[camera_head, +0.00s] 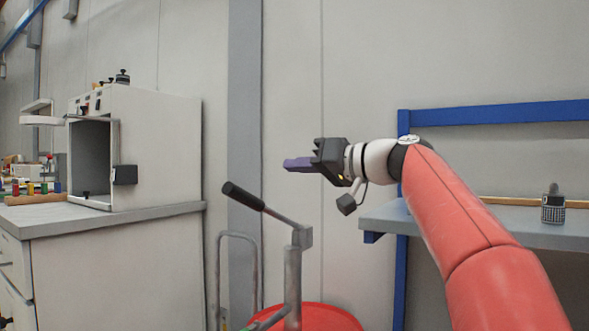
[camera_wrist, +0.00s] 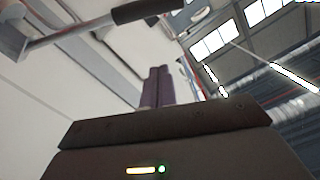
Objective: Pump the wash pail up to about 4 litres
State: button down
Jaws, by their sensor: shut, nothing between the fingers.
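A hand pump (camera_head: 293,268) stands in the lower middle of the head view. Its lever has a black grip (camera_head: 243,196) raised up and to the left. My gripper (camera_head: 286,164) is in the air above and right of the black grip, pointing left, shut and empty, apart from the lever. In the wrist view the purple fingers (camera_wrist: 159,84) are together, and the pump lever's black grip (camera_wrist: 147,10) shows at the top. A red drum-like container (camera_head: 325,316) is at the pump's base. I cannot make out a wash pail or any water level.
A white cabinet with an open front (camera_head: 147,150) stands on a grey bench (camera_head: 100,218) at left. A blue-framed shelf (camera_head: 480,232) at right carries a small dark device (camera_head: 553,207). A bent grey rail (camera_head: 236,236) stands left of the pump.

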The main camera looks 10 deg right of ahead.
jog(key=w+a+f, duration=0.3)
jog(key=a+f, duration=0.1)
jog(key=a, duration=0.3)
jog(key=shift+w+a, duration=0.25)
